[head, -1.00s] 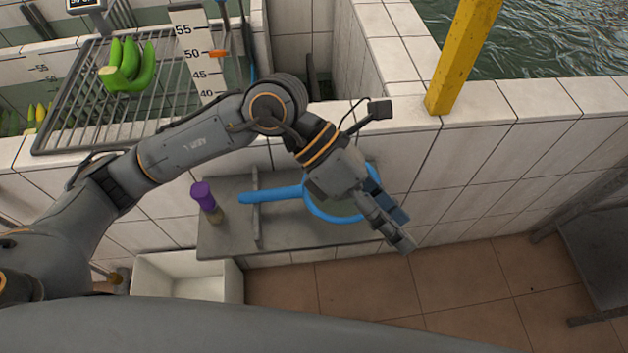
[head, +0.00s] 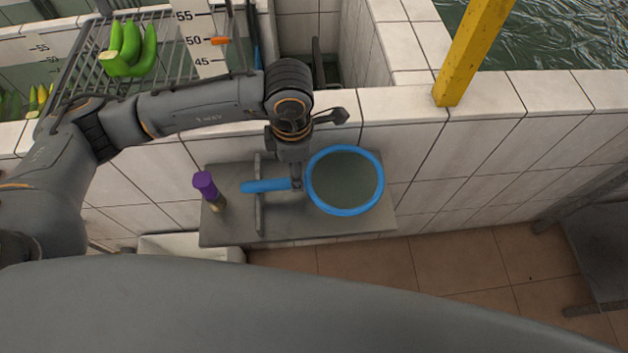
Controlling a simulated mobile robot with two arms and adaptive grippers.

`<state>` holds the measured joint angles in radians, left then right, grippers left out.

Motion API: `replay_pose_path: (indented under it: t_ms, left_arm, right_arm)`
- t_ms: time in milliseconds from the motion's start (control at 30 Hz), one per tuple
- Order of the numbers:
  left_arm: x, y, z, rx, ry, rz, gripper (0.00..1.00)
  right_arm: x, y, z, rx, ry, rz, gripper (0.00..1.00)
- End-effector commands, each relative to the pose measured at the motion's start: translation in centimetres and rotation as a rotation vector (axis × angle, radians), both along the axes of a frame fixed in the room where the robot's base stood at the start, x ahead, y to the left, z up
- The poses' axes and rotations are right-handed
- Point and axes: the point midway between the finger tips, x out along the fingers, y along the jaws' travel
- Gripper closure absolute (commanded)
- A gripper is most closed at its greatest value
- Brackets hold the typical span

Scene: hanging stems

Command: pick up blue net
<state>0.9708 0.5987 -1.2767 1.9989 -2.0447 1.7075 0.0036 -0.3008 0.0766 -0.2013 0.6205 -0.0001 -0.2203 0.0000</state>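The blue net (head: 345,211) lies on a grey shelf (head: 225,232) against the tiled wall. Its round hoop with pale mesh is to the right, and its blue handle (head: 262,186) points left across a thin raised divider. My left gripper (head: 297,184) points down at the handle, close to where it meets the hoop. Its fingers show edge-on over the handle, so I cannot tell whether they are open or shut on it. My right gripper is not in view.
A purple-capped bottle (head: 205,184) stands on the shelf left of the handle. Green bananas (head: 130,50) sit on a wire rack behind my arm. A yellow post (head: 470,55) rises from the tiled ledge beside water. A white bin (head: 190,246) is below the shelf.

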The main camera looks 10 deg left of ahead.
Motion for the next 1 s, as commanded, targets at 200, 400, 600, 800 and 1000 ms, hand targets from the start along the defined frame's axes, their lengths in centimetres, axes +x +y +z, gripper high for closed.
replay_pose_path:
  t_ms: [200, 400, 600, 800, 1000]
  left_arm:
    - [-0.3, 0.4, -1.7, 0.001, 0.005, 0.001, 0.49]
    - [-0.4, 0.7, -4.7, -0.001, 0.004, 0.001, 0.49]
    - [-0.3, 0.7, -5.6, -0.002, 0.000, -0.001, 0.49]
    - [-0.3, 0.7, -5.5, -0.002, 0.000, -0.001, 0.63]
    - [-0.3, 0.7, -5.5, -0.003, 0.000, -0.001, 1.00]
  right_arm:
    - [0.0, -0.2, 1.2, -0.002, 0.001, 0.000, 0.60]
    - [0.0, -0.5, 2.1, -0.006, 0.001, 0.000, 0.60]
    - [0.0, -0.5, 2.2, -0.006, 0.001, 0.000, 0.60]
    - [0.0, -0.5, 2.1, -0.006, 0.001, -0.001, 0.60]
    - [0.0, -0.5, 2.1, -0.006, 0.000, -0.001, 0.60]
